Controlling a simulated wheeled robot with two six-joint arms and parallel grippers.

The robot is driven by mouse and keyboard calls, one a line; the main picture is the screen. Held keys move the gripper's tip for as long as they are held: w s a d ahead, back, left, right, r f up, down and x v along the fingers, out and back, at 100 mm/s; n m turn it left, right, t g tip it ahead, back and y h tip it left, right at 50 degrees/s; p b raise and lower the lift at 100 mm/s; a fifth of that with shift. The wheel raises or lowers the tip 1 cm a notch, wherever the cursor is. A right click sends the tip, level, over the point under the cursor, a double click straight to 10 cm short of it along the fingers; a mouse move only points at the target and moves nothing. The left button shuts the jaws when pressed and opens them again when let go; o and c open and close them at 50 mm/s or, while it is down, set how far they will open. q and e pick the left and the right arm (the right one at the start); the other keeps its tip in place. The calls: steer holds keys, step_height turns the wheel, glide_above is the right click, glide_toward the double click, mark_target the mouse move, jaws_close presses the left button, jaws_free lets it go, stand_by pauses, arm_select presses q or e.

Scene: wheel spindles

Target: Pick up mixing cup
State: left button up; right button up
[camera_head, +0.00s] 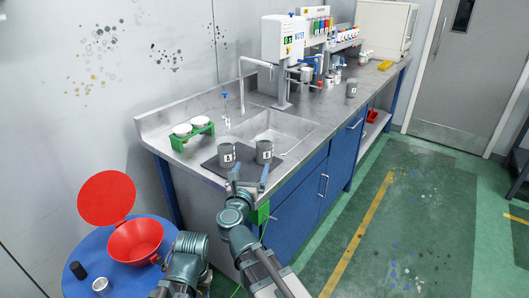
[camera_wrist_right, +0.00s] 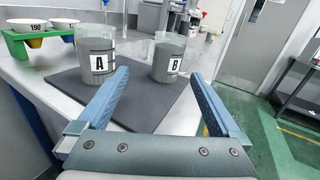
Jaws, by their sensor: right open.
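Two grey mixing cups stand upright on a dark mat (camera_head: 207,164) at the sink's near end. The cup labelled A (camera_head: 227,151) is on the left; the cup labelled B (camera_head: 264,147) is on the right. In the right wrist view, cup A (camera_wrist_right: 96,60) is beyond the left finger and cup B (camera_wrist_right: 168,58) is between the fingertips' lines, farther off. My right gripper (camera_head: 249,174) is open and empty at the mat's near edge, in front of the cups, touching neither. Its two blue fingers show in the wrist view (camera_wrist_right: 158,74). My left gripper is not in view.
A green rack (camera_head: 192,135) with white cups stands left of the mat. The sink (camera_head: 270,128) lies behind the cups. Another grey cup (camera_head: 352,89) stands farther along the counter. A red funnel (camera_head: 135,240) is on a round blue table at lower left.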

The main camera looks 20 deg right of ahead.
mark_target(261, 153)
steer(key=shift+s+d+f+m+g, duration=0.2)
steer(key=shift+d+m+g, duration=0.1)
steer(key=shift+m, duration=0.2)
steer(key=x, duration=0.8)
steer(key=shift+w+d+r, duration=0.1)
steer(key=shift+w+d, duration=0.1)
steer(key=shift+w, duration=0.1)
steer(key=shift+w, duration=0.1)
steer(key=x, duration=0.5)
steer(key=shift+d, duration=0.3)
steer(key=shift+s, duration=0.25)
steer(key=c, duration=1.4)
